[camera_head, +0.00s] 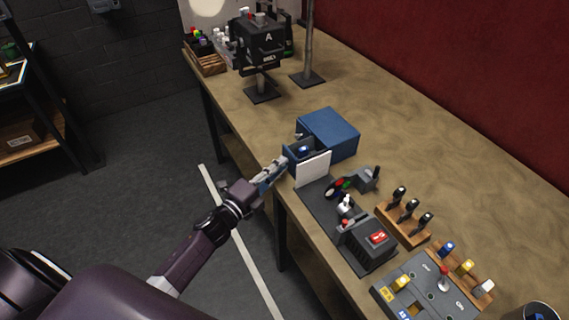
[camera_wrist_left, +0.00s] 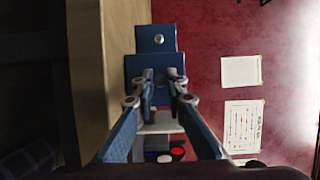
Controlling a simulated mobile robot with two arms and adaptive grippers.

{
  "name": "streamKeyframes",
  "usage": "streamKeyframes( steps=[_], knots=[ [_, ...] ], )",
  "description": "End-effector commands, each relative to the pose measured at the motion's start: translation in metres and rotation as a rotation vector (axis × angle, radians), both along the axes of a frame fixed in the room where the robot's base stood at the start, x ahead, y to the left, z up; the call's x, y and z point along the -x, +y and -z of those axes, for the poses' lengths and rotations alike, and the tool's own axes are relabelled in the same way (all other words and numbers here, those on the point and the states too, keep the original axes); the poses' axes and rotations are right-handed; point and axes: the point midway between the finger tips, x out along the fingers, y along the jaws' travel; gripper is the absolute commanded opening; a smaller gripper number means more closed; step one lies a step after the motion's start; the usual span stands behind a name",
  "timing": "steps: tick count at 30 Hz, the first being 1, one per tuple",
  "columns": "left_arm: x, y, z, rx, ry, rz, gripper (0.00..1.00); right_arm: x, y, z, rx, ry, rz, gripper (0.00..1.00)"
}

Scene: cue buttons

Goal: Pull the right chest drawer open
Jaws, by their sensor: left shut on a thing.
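The blue chest (camera_head: 335,132) stands on the table near its front edge. Its right drawer (camera_head: 291,158) is pulled part way out, and a small bluish item (camera_head: 304,149) shows inside it. The other drawer is shut, with a round knob (camera_wrist_left: 158,39) in the left wrist view. My left gripper (camera_head: 283,163) is at the open drawer's front (camera_wrist_left: 136,65). Its fingers (camera_wrist_left: 161,76) are shut on the drawer's handle, which they hide. My right gripper is not in view.
A white upright panel (camera_head: 313,169) stands close beside the open drawer. Right of it are a dark mat with a joystick (camera_head: 347,202), a red-button box (camera_head: 376,238) and a rack of dark-handled tools (camera_head: 413,209). A black stand (camera_head: 262,92) is farther back.

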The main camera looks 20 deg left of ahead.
Motion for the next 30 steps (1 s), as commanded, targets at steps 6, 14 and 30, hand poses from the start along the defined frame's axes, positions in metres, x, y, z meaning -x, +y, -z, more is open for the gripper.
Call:
streamKeyframes(
  steps=[6,14,30],
  knots=[
    [0.000,0.000,0.001,-0.001,0.001,-0.001,0.20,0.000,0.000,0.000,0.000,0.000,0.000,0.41],
    [-0.001,0.000,0.000,-0.001,0.000,0.000,0.30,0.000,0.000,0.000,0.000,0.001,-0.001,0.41],
    [0.057,0.015,0.002,-0.002,0.004,0.000,0.30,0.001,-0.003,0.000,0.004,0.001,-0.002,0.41]
  ],
)
